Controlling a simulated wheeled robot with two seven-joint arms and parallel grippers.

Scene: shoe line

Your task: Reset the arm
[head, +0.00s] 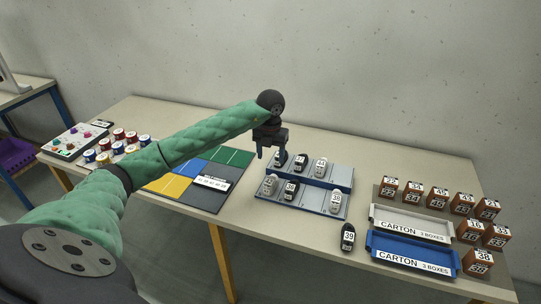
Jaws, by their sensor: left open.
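My left arm, in a green padded sleeve, reaches in from the left of the head view. Its dark left gripper (273,153) is open and points down above the back left part of the shoe rack (304,209). A dark shoe (281,159) is close beside or below the fingers; I cannot tell whether they touch it. Several more dark and pale shoes with white number labels stand on the two-step rack. A dark shoe labelled 39 (348,236) stands on the table, in front of the rack's right end. My right gripper does not show.
A grey carton tray (411,222) and a blue carton tray (411,254) lie at the right, with several numbered brown boxes (388,187) around them. A coloured mat (206,181) lies left of the rack. Several cans (118,134) and a control box (74,141) are at the far left.

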